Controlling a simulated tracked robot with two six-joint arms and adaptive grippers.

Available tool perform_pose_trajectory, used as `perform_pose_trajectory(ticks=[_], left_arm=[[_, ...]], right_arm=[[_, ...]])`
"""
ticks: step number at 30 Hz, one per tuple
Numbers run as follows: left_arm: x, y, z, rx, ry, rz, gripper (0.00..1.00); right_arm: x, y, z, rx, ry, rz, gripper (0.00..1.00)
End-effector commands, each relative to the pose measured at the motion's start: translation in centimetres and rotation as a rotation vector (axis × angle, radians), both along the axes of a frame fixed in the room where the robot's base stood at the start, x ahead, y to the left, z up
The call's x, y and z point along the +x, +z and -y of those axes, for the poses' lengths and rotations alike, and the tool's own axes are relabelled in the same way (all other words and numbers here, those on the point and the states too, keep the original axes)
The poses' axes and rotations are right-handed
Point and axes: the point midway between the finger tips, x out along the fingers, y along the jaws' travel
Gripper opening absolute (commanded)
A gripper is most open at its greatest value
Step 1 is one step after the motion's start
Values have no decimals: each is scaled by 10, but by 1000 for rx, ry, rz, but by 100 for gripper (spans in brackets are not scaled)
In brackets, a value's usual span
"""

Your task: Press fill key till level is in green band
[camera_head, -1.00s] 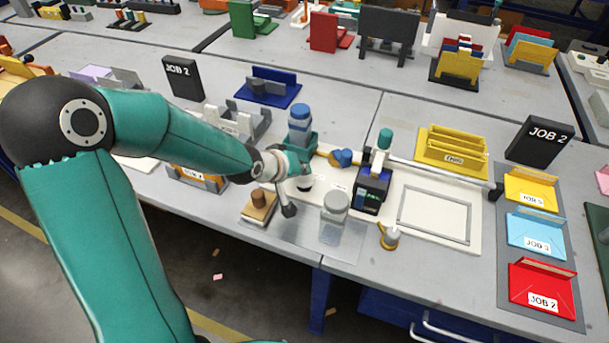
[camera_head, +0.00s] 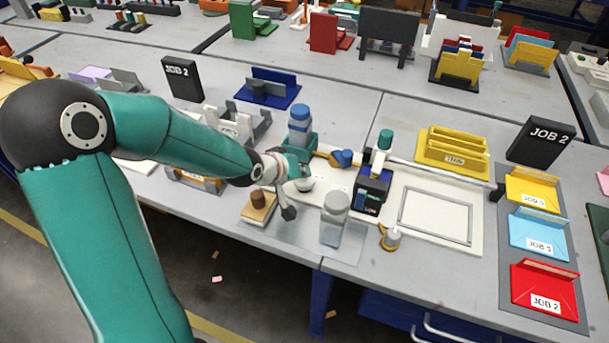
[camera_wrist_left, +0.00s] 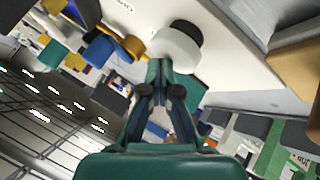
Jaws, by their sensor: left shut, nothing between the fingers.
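The plotter's dark display box (camera_head: 372,190) stands on the white plotter bed. Its small screen (camera_head: 367,201) shows a blue patch and tiny light marks; I cannot read the level or make out the green band. A pale round key-like piece (camera_head: 304,184) sits on the bed left of the box; in the left wrist view it is a pale round body (camera_wrist_left: 178,47) with a dark part. My left gripper (camera_wrist_left: 163,70) is shut and empty, its tips beside or against this piece; I cannot tell if it is pressed. In the head view the gripper (camera_head: 300,170) is partly hidden.
A blue-capped bottle (camera_head: 300,122) stands behind my gripper. A clear grey-lidded jar (camera_head: 334,215) stands in front of the bed, and a wooden block with a brown knob (camera_head: 258,206) stands to its left.

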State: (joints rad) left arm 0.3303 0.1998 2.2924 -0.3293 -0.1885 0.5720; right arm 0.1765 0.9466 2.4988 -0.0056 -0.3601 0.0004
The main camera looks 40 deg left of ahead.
Motion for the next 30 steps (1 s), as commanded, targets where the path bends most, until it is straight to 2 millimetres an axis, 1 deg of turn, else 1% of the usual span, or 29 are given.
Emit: perform_pose_trajectory(ticks=[12,25,30], left_arm=[[-1,21,0,0,-1,-2,0],[-1,23,0,1,1,-1,0],[0,34,0,0,1,1,0]], right_arm=[[0,18,0,0,0,0,0],[0,19,0,0,0,0,0],[0,29,0,0,0,0,0]])
